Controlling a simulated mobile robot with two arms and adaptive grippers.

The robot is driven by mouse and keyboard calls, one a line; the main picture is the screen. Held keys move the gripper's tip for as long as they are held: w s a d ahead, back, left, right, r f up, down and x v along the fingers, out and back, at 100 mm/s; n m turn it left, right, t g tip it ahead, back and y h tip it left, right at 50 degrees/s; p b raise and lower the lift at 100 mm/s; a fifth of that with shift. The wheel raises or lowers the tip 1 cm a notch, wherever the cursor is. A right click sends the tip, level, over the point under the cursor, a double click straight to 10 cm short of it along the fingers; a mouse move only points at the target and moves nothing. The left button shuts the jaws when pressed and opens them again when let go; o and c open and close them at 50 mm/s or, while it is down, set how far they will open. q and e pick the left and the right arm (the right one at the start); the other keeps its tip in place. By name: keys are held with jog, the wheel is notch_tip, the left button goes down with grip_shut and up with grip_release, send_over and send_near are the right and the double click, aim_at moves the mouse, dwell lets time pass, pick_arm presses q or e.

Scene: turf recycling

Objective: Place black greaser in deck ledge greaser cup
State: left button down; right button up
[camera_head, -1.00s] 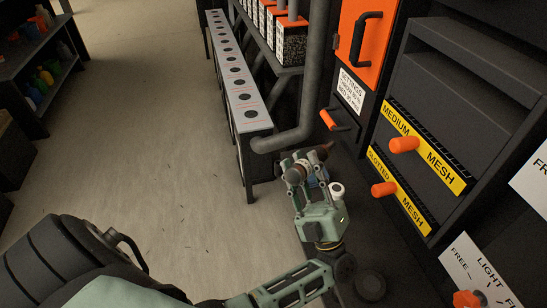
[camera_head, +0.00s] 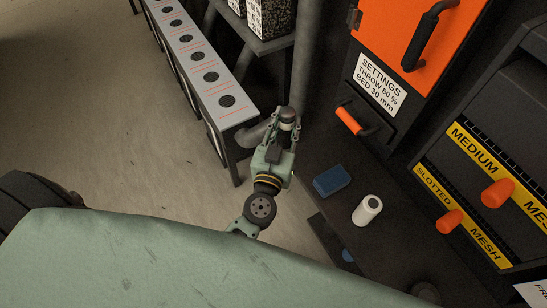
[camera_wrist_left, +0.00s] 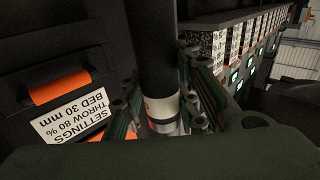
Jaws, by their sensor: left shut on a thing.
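My left gripper (camera_head: 281,127) is shut on a dark cylinder (camera_head: 288,116), which looks like the black greaser. In the left wrist view a pale band on the held piece (camera_wrist_left: 162,106) shows between the fingers; the rest of it is hard to separate from the dark pipe behind. The gripper is near the end of the long bench, left of the dark deck ledge (camera_head: 312,152). My right gripper is not in view.
A blue block (camera_head: 332,180) lies on the ledge. A grey pipe (camera_head: 305,60) rises behind the gripper. The pale bench top (camera_head: 222,84) has several dark circles. Orange handles (camera_head: 349,121) stick out from the machine at right.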

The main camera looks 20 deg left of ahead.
aim_at(286, 147)
pick_arm(q)
jog(key=f+b, duration=0.2)
jog(key=f, duration=0.3)
jog(key=shift+s+d+f+b, duration=0.1)
jog(key=shift+d+f+b, duration=0.2)
jog(key=shift+b, duration=0.1)
jog(key=shift+a+f, duration=0.1)
jog(key=shift+f, duration=0.4)
notch_tip(286, 147, down, 3)
jog(key=shift+f+b, duration=0.1)
jog(key=shift+b, duration=0.75)
jog(key=c, duration=1.5)
grip_release()
jog(key=shift+o, duration=0.7)
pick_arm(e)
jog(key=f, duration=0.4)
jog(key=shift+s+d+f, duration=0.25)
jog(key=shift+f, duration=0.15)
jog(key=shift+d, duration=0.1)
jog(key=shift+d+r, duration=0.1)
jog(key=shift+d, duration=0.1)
